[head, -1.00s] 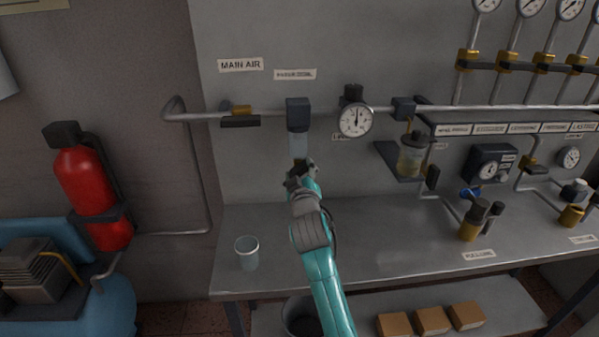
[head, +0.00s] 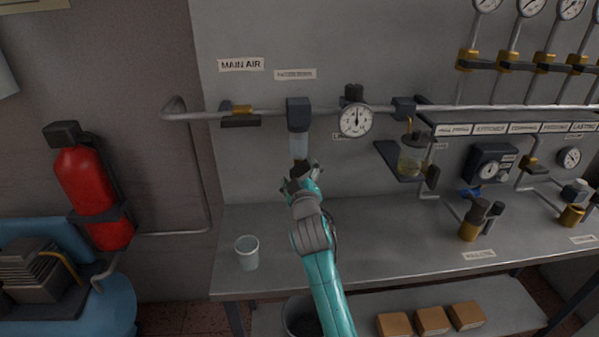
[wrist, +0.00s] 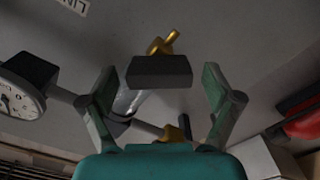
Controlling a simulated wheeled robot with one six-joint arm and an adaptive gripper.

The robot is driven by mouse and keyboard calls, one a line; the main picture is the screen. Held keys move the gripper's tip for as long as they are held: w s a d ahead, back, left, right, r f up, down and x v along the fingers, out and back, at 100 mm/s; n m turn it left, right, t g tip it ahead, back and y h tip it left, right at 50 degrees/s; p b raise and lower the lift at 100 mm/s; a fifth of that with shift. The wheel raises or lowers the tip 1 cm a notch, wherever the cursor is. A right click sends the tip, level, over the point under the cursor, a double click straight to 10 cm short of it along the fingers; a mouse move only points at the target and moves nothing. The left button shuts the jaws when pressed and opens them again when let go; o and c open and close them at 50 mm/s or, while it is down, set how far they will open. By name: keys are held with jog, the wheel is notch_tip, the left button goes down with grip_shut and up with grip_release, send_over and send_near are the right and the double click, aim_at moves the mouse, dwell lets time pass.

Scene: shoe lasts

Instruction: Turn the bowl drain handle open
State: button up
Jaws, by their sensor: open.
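The filter bowl (head: 299,146) is a clear cylinder hanging under a dark head (head: 298,111) on the wall pipe. It also shows, foreshortened, in the wrist view (wrist: 130,103). The bowl drain handle (wrist: 158,72) is a dark bar beside a brass drain fitting (wrist: 163,42). My gripper (wrist: 163,95) is open, with one finger on each side of the handle in the picture and visible gaps at both ends. I cannot tell the depth between them. In the head view my gripper (head: 306,181) is just below the bowl and partly hides the drain.
A pressure gauge (head: 355,120) is right of the bowl, and the main air valve (head: 240,115) is left. A clear cup (head: 247,252) stands on the grey bench (head: 390,235) below left. A red extinguisher (head: 88,190) is farther left. The bench middle is clear.

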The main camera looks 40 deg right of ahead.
jog(key=v, duration=1.1)
jog(key=shift+a, duration=0.1)
jog(key=c, duration=0.6)
jog(key=shift+m, duration=0.6)
jog(key=shift+c, duration=1.4)
jog(key=w+d+m, duration=0.2)
jog(key=w+m, duration=0.1)
jog(key=m, duration=0.2)
jog(key=w+d+m, duration=0.2)
jog(key=w+m, duration=0.1)
jog(key=m, duration=0.3)
jog(key=w+d+m, duration=0.2)
jog(key=w+m, duration=0.1)
jog(key=m, duration=0.2)
jog(key=shift+f+m, duration=0.1)
jog(key=shift+m, duration=0.3)
jog(key=shift+s, duration=0.1)
